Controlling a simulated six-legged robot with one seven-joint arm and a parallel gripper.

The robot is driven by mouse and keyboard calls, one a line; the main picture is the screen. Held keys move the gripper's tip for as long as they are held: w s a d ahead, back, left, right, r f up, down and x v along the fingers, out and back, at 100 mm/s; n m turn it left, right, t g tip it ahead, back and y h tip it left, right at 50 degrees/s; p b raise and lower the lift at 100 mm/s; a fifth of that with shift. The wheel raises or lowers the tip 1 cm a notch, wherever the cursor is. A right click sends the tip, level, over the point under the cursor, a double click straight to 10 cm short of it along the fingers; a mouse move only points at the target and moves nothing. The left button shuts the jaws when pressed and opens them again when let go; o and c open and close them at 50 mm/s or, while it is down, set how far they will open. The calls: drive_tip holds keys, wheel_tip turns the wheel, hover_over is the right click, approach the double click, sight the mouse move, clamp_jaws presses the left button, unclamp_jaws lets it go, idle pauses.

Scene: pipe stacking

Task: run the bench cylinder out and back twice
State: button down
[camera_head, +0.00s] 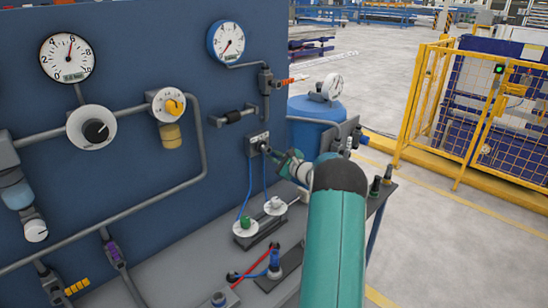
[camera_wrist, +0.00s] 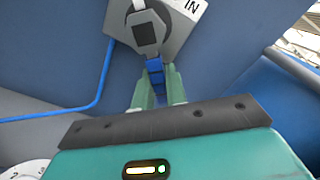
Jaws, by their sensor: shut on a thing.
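A grey valve plate (camera_wrist: 178,30) marked "IN" carries a grey fitting with a dark square face and a blue lever (camera_wrist: 156,70). My gripper (camera_wrist: 157,84) has its two green fingers shut on that lever. In the head view, my gripper (camera_head: 276,154) reaches the small valve box (camera_head: 257,143) on the blue panel. Blue tubes run down from the box to a dark bar-like body (camera_head: 262,237) on the bench, which looks like the bench cylinder. It has a green knob and a white knob on top. Its rod position cannot be made out.
The blue panel (camera_head: 130,190) holds gauges, pipes and knobs. A blue tank (camera_head: 310,108) stands behind. A yellow fence (camera_head: 480,110) is at right, with open floor before it.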

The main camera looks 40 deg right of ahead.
drive_tip(key=c, duration=1.4)
unclamp_jaws()
drive_tip(key=shift+c, duration=0.2)
drive_tip(key=shift+s, duration=0.1)
drive_tip(key=s, duration=1.3)
drive_tip(key=shift+s+d, duration=0.2)
drive_tip(key=shift+s, duration=0.1)
